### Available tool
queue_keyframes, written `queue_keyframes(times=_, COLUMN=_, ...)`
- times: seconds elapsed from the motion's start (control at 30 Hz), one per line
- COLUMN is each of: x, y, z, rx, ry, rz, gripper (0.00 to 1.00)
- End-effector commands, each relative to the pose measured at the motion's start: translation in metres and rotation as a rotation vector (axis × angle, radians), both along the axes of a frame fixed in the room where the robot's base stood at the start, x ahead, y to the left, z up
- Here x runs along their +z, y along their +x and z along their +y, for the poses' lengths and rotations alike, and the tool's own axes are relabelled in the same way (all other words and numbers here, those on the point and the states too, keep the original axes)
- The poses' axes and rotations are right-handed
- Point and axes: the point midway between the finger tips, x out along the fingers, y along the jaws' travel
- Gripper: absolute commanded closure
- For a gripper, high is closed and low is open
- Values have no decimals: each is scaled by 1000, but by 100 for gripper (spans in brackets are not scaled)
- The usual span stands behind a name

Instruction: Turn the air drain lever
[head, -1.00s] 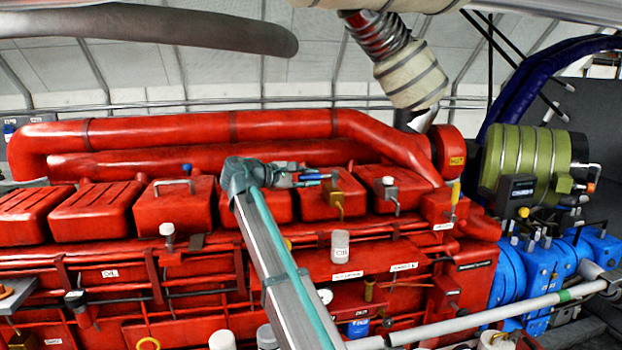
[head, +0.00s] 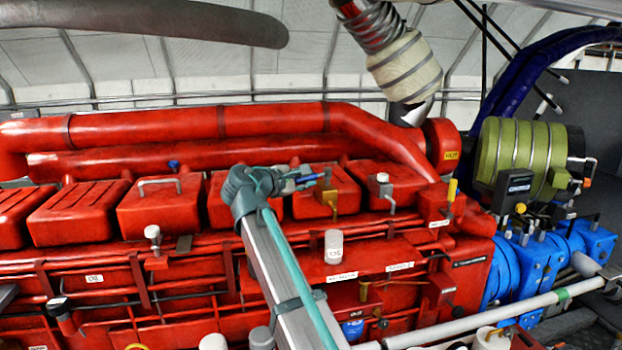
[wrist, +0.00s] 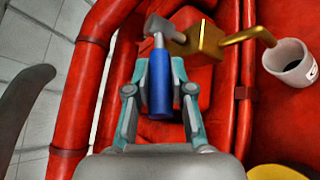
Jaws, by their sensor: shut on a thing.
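The air drain lever has a blue handle (wrist: 160,92) on a grey metal arm (wrist: 157,25). It joins a brass valve body (wrist: 200,37) with a bent brass spout, seen large in the wrist view. My gripper (wrist: 157,72) has its two teal fingers on either side of the blue handle, shut on it. In the head view, my gripper (head: 300,181) reaches in from the left at the brass valve (head: 348,200), in front of a red engine cover. The handle is small and partly hidden by the gripper there.
A white cup (wrist: 293,65) sits below the spout's end; it also shows in the head view (head: 333,246). Red engine covers (head: 160,208) and a thick red pipe (head: 220,124) lie close behind. A long pale pipe (head: 470,322) crosses the front right.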

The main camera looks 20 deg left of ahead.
Motion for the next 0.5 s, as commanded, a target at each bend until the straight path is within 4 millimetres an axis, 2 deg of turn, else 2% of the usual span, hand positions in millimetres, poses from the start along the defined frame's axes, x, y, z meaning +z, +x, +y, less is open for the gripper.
queue_keyframes(times=0.03, x=0, y=0, z=0, rx=-1, ry=0, rz=0, gripper=76)
queue_keyframes(times=0.17, x=0, y=0, z=0, rx=-1, ry=0, rz=0, gripper=55)
queue_keyframes(times=0.2, x=0, y=0, z=0, rx=-1, ry=0, rz=0, gripper=52)
queue_keyframes(times=0.5, x=0, y=-1, z=0, rx=-2, ry=1, rz=0, gripper=52)
